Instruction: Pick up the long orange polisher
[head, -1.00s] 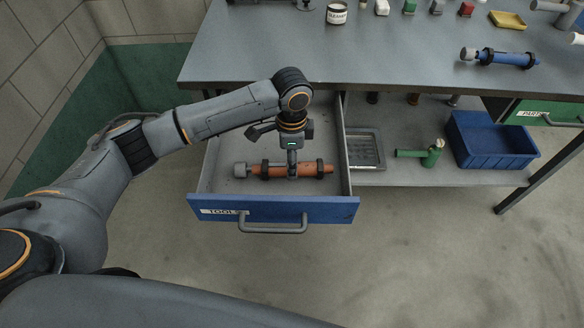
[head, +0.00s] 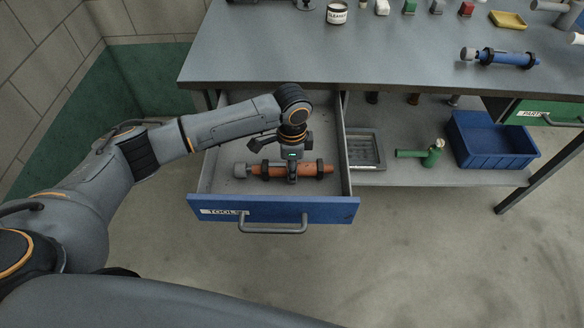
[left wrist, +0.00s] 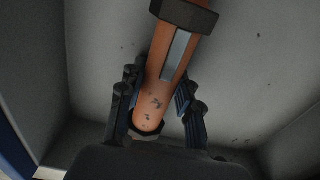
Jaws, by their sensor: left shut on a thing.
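The long orange polisher (head: 309,170) lies lengthwise across the open tool drawer (head: 215,205), with a grey tip at its left end and dark rings along its body. In the left wrist view the polisher (left wrist: 158,100) runs up between the fingers. My left gripper (head: 292,177) is down in the drawer, shut on the middle of the polisher. The left gripper's fingers (left wrist: 155,112) show on both sides of the orange body. The polisher appears to rest on the drawer floor; the gripper hides part of its middle. My right gripper is not in view.
The grey worktop (head: 400,50) overhangs behind the drawer. On the lower shelf are a blue bin (head: 492,148), a grey tray (head: 364,150) and a green tool (head: 432,154).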

